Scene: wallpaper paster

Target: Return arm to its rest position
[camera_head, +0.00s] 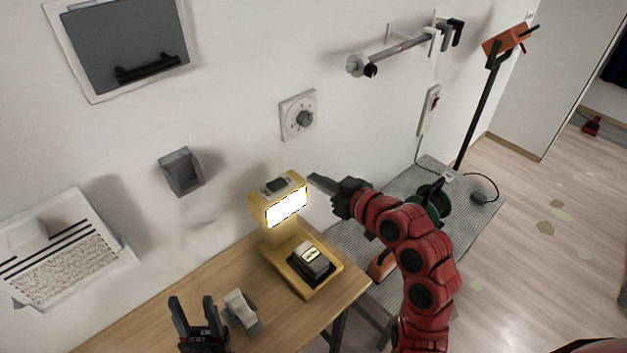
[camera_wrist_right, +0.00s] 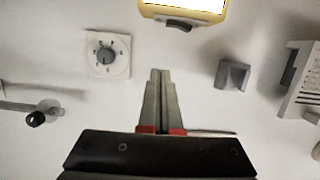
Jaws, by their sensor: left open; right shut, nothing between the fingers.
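My right arm is red and reaches up from the bottom in the head view. Its gripper (camera_head: 322,183) is shut and empty, to the right of the lit yellow device's head and below the wall dial. In the right wrist view the fingers of this gripper (camera_wrist_right: 161,72) are together with nothing between them. My left gripper (camera_head: 193,305) is at the bottom left in the head view. Its two dark fingers point up and stand apart, with nothing seen between them. It is beside a small grey-white block, and I cannot tell whether they touch.
The yellow device (camera_head: 262,211) stands on the wooden table (camera_head: 225,272), close to my right gripper. A grey-white block (camera_head: 241,311) is on the table. The wall carries a dial (camera_head: 298,115), a grey holder (camera_head: 181,172) and a rod fixture (camera_head: 395,50). A grey textured table (camera_head: 475,210) stands at right.

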